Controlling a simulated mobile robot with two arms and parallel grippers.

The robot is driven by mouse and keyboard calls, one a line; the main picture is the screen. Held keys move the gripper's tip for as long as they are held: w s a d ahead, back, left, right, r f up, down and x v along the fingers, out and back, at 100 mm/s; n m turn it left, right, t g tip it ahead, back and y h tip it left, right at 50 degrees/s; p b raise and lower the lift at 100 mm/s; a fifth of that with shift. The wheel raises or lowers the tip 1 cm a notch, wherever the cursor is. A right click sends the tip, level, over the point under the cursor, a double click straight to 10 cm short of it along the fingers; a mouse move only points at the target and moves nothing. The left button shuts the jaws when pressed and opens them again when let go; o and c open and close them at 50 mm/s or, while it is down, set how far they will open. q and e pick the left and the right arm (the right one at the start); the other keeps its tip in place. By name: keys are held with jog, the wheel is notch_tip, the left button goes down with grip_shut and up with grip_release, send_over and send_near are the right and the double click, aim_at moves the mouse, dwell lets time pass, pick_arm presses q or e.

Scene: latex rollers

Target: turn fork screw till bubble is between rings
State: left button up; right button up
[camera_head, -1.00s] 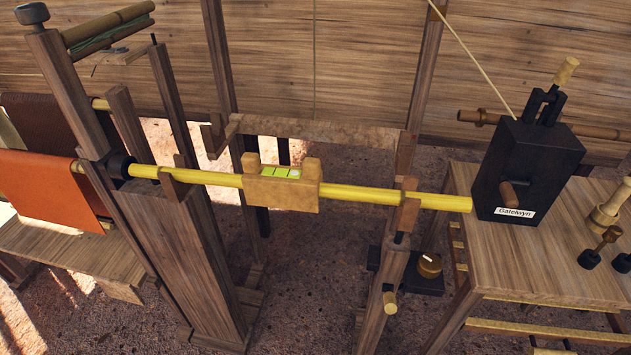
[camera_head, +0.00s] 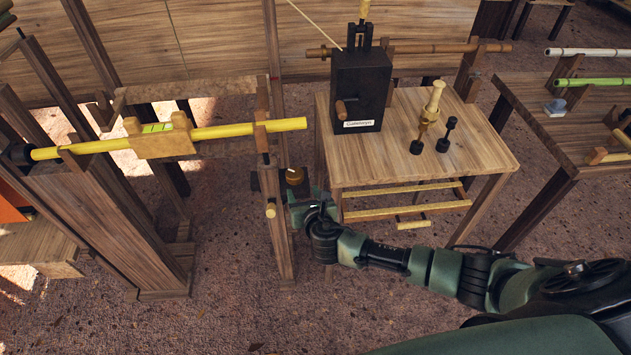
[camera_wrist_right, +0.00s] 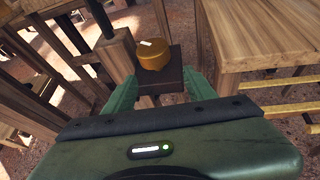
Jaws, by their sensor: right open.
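A yellow roller (camera_head: 225,131) lies across two posts. On it sits a wooden level block (camera_head: 165,145) with a bright green vial (camera_head: 157,128); its bubble is too small to place between the rings. The right end rests in a wooden fork (camera_head: 262,128) on a dark screw rod above a post. Beside that post, a round brass-coloured knob (camera_head: 294,176) with a white mark sits on a dark block. My right gripper (camera_head: 299,197) is at this knob. In the right wrist view, the open fingers (camera_wrist_right: 160,90) point at the knob (camera_wrist_right: 153,55), which is just beyond their tips.
A wooden table (camera_head: 480,150) stands right of the knob, with a black box (camera_head: 360,90) and several turned tools on it. A wooden peg (camera_head: 270,210) sticks out of the fork post. Another table (camera_head: 580,130) with rods stands farther right. Open floor (camera_head: 235,270) lies in front.

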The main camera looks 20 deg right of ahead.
aim_at(296, 179)
jog(key=shift+w+a+r+n+t, duration=0.1)
jog(key=shift+w+r+n+t, duration=0.2)
jog(key=shift+w+r+n, duration=0.45)
jog(key=x, duration=0.5)
jog(key=shift+w+a+f+b, duration=0.1)
jog(key=shift+w+f+b, duration=0.1)
jog(key=shift+b, duration=0.2)
pick_arm(q)
jog(key=shift+w+a+f, duration=0.15)
jog(key=shift+w+a, duration=0.1)
jog(key=shift+w, duration=0.3)
jog(key=shift+w+a+f, duration=0.1)
jog(key=shift+w+a, duration=0.15)
jog(key=shift+w, duration=0.25)
pick_arm(e)
jog(key=shift+w+f, duration=0.15)
jog(key=shift+w, duration=0.4)
jog(key=c, duration=1.1)
pick_arm(q)
jog(key=shift+w+d, duration=0.15)
jog(key=shift+w, duration=0.1)
pick_arm(e)
jog(key=shift+m+h, duration=0.3)
jog(key=shift+m, duration=0.25)
